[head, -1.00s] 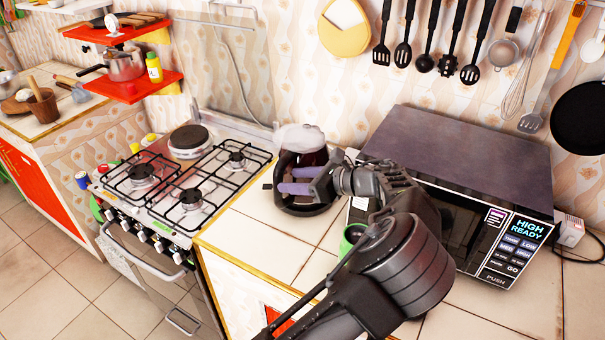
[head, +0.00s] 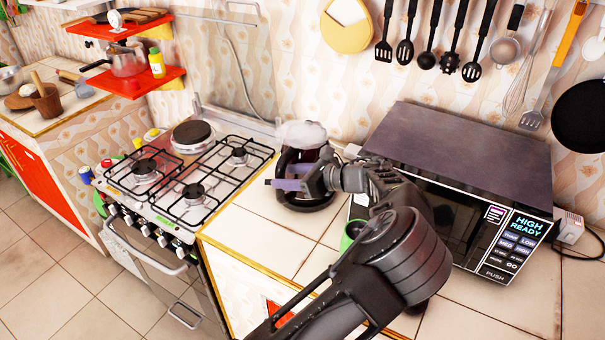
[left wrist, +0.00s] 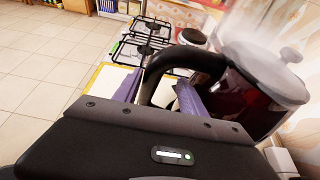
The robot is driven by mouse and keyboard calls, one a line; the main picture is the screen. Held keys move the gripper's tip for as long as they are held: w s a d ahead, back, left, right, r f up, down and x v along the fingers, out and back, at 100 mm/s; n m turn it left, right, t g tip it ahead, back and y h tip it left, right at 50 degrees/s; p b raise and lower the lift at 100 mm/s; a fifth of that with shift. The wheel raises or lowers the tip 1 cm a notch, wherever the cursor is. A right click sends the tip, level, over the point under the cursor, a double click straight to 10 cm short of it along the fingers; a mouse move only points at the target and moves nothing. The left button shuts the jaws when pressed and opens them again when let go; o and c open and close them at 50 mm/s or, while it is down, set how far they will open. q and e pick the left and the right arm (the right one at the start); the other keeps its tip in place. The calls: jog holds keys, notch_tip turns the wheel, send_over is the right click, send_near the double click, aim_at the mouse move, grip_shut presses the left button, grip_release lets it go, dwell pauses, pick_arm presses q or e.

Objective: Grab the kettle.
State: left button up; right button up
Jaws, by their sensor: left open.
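The kettle (head: 303,134) stands on the tiled counter between stove and microwave, with a pale lid, dark red body and black base. In the left wrist view its dark red body (left wrist: 250,103) fills the right side, and its black handle (left wrist: 160,78) arches toward the left. My left gripper (head: 282,177) is open in front of the kettle. In the left wrist view its purple fingers (left wrist: 160,95) appear on either side of the handle. Whether they touch it cannot be told. My right gripper is not in view.
A microwave (head: 462,150) stands close to the right, behind my left arm. A gas stove (head: 185,180) is to the left. A green cup (head: 352,232) is partly hidden by my arm. Bare counter (head: 265,225) lies in front of the kettle.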

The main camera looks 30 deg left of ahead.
pick_arm(q)
jog(key=p+x, duration=0.1)
jog(key=x, duration=0.3)
jog(key=shift+a+f+p, duration=0.15)
jog(key=shift+a+p, duration=0.15)
jog(key=shift+p, duration=0.1)
jog(key=shift+c, duration=0.3)
grip_shut()
dwell(1.0)
